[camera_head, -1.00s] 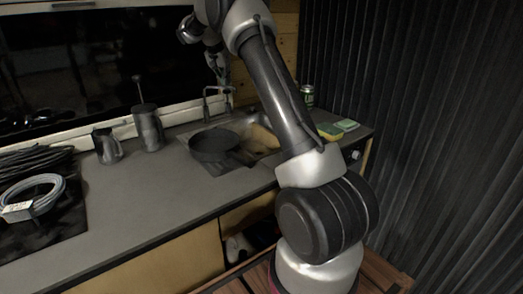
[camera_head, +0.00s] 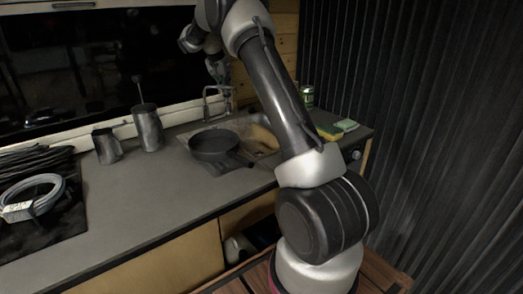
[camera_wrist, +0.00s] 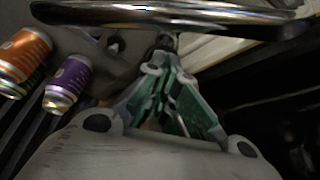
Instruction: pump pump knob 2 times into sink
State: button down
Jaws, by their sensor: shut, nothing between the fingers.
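The sink (camera_head: 263,139) is set in the worktop below the window, with a dark pan (camera_head: 213,144) over its left part. A chrome faucet (camera_head: 207,97) stands at the sink's back edge. My gripper (camera_head: 226,88) is shut and empty, pointing down close to the faucet's right side. In the wrist view, my gripper's green-sided fingers (camera_wrist: 163,52) come together near a chrome bar (camera_wrist: 180,14) that crosses the top of the picture. The pump knob cannot be picked out clearly; the fingertips and chrome parts overlap there, and I cannot tell whether they touch.
A dark jug (camera_head: 106,146) and a tall dark pot (camera_head: 148,128) stand left of the sink. Sponges (camera_head: 331,132) and a green can (camera_head: 307,96) lie to the right. The wrist view shows an orange can (camera_wrist: 24,56) and a purple can (camera_wrist: 68,84).

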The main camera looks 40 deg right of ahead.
jog(key=shift+f, duration=1)
jog(key=shift+r, duration=2.45)
jog(key=shift+f, duration=0.1)
jog(key=shift+f, duration=2.3)
jog(key=shift+r, duration=2.4)
